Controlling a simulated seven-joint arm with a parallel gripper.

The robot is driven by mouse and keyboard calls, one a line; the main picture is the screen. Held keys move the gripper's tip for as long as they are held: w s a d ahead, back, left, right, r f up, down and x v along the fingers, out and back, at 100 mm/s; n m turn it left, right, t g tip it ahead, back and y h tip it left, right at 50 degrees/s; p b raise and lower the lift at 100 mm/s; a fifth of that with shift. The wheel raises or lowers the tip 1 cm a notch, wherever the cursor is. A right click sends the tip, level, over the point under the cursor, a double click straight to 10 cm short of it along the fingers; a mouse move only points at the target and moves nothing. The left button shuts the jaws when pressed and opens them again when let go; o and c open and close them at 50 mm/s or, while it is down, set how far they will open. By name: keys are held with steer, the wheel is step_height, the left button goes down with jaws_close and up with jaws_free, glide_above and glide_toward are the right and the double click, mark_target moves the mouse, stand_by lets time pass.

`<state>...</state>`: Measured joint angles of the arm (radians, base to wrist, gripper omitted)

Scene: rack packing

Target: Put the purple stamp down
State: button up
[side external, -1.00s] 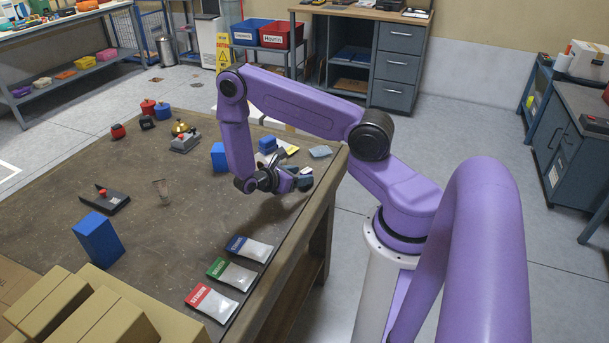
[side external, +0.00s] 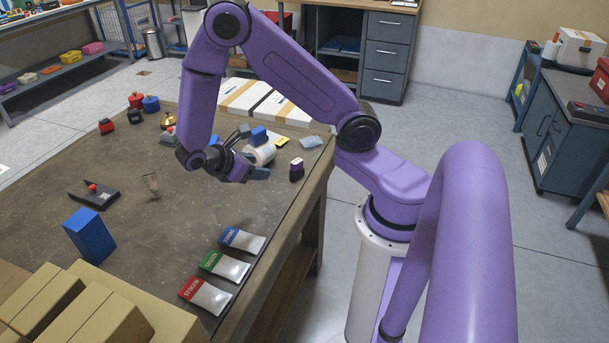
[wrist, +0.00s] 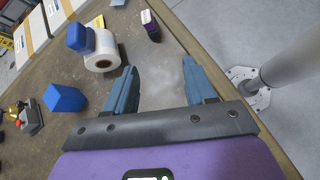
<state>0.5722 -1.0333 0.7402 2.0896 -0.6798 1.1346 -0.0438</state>
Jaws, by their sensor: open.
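In the wrist view the stamp (wrist: 150,25) shows at the top, beyond the fingertips. My gripper (side external: 261,176) is open and empty, to the left of the stamp in the side view. In the wrist view its two blue-grey fingers (wrist: 160,75) are spread apart with only bare table and its edge between them.
A white roll (side external: 262,154) with a blue block (side external: 258,135) lies behind my gripper. A yellow item (side external: 282,142) and a grey cloth-like piece (side external: 312,142) lie near the stamp. Labelled pouches (side external: 224,265) line the front edge. A blue box (side external: 90,236) stands left.

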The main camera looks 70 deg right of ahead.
steer(key=s+a+r+t+y, duration=0.1)
steer(key=s+a+r+y, duration=0.4)
steer(key=s, duration=0.4)
steer(key=s+a+r+t+y, duration=0.2)
steer(key=s+a+r+y, duration=0.3)
steer(key=s, duration=0.5)
steer(key=a+r, duration=0.2)
steer(key=a, duration=0.1)
steer(key=shift+s+r, duration=0.2)
steer(key=shift+r, duration=0.05)
